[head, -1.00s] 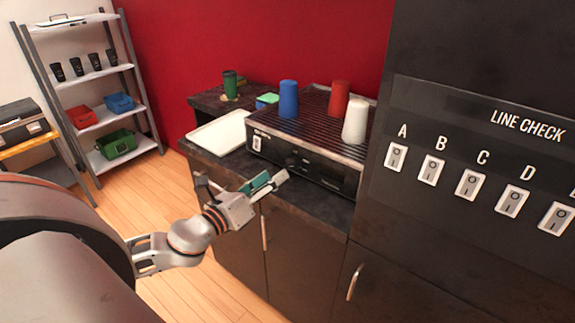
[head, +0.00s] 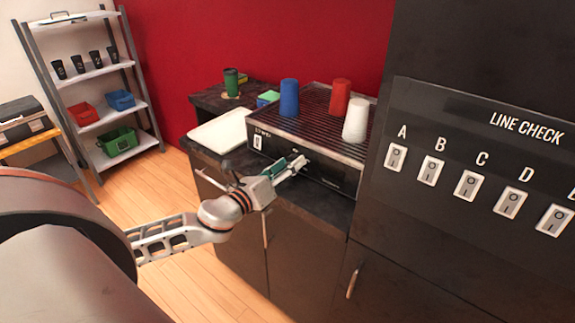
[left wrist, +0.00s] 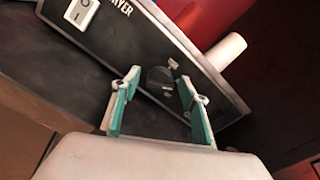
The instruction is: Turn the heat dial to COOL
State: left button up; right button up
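The machine (head: 325,172) is a dark dryer with a ribbed top, on the counter. In the left wrist view its front panel (left wrist: 125,45) runs diagonally, and a round dark dial (left wrist: 160,80) shows on it. A small light mark (left wrist: 173,64) lies beside the dial; I cannot read any setting. My left gripper (head: 298,162) is in front of the panel. In the left wrist view its teal-padded fingers (left wrist: 160,86) are open, one on each side of the dial. I cannot tell whether they touch it. The dial is hidden by the gripper in the head view.
A rocker switch (head: 258,142) is on the panel's left end. Blue (head: 289,98), red (head: 339,97) and white (head: 355,119) cups stand on the machine. A white tray (head: 218,132) lies to its left. A tall dark panel with lettered switches (head: 465,185) rises at right.

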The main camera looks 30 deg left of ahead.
pick_arm(q)
jog(key=c, duration=1)
jog(key=shift+n, duration=0.4)
jog(key=n+p, duration=0.1)
jog(key=n, duration=0.2)
jog(key=shift+a+r+n+p, duration=0.1)
jog(key=shift+n+p, duration=0.25)
jog(key=shift+n, duration=0.05)
jog(key=n+p, duration=0.2)
jog(key=n, duration=0.2)
jog(key=shift+n+p, duration=0.3)
jog(key=shift+n, duration=0.2)
jog(key=shift+n+p, duration=0.4)
jog(key=shift+n, duration=0.9)
pick_arm(e)
jog(key=d+r, duration=0.1)
jog(key=s+d+r, duration=0.1)
jog(key=shift+d+r+h, duration=0.1)
jog(key=shift+r+h, duration=0.2)
jog(key=shift+h, duration=0.1)
